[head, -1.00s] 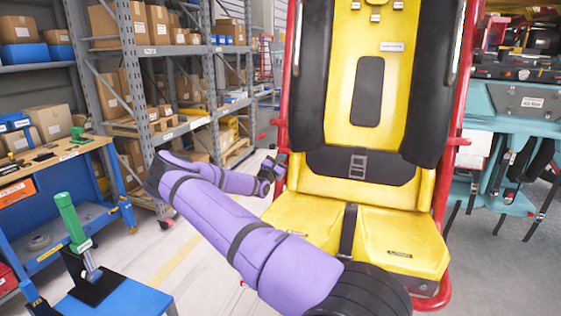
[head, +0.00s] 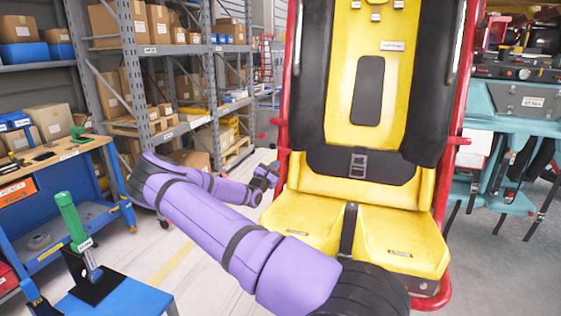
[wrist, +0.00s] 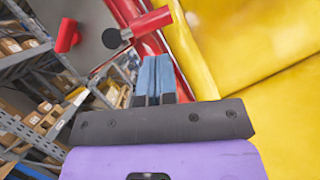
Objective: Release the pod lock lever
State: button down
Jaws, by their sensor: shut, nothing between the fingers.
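No part is clearly labelled as the pod lock lever. In the wrist view a red handle (wrist: 147,22) with a black round end stands out from the red tube beside the yellow seat, just beyond my fingertips. My gripper (wrist: 155,62) is shut and empty, its blue-grey fingers together, apart from the handle in the picture. In the head view my gripper (head: 267,174) is small, left of the yellow seat (head: 305,222) and its red frame (head: 291,75). A lever with a green handle (head: 72,220) stands tilted on a black plate at the lower left.
Another red piece (wrist: 67,36) shows at the upper left of the wrist view. A blue stand (head: 125,300) and a workbench (head: 55,160) are at the left. Shelving with boxes (head: 120,50) is behind. Pale floor (head: 205,260) lies open between the stand and the seat.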

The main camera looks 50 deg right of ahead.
jog(key=shift+v, duration=2.7)
jog(key=s+a+r+m+y, duration=0.5)
jog(key=s+a+r+y, duration=0.2)
jog(key=s+a, duration=0.5)
jog(key=s+a+r+m+t+y, duration=0.1)
jog(key=s+a+r+m+y, duration=0.4)
jog(key=s+a+r, duration=0.6)
jog(key=s+a+r+m+y, duration=0.5)
jog(key=s+a+r+y, duration=0.4)
jog(key=s+a, duration=0.4)
jog(key=a+r, duration=0.1)
jog(key=a, duration=0.3)
jog(key=shift+s+t, duration=0.2)
jog(key=shift+t, duration=0.1)
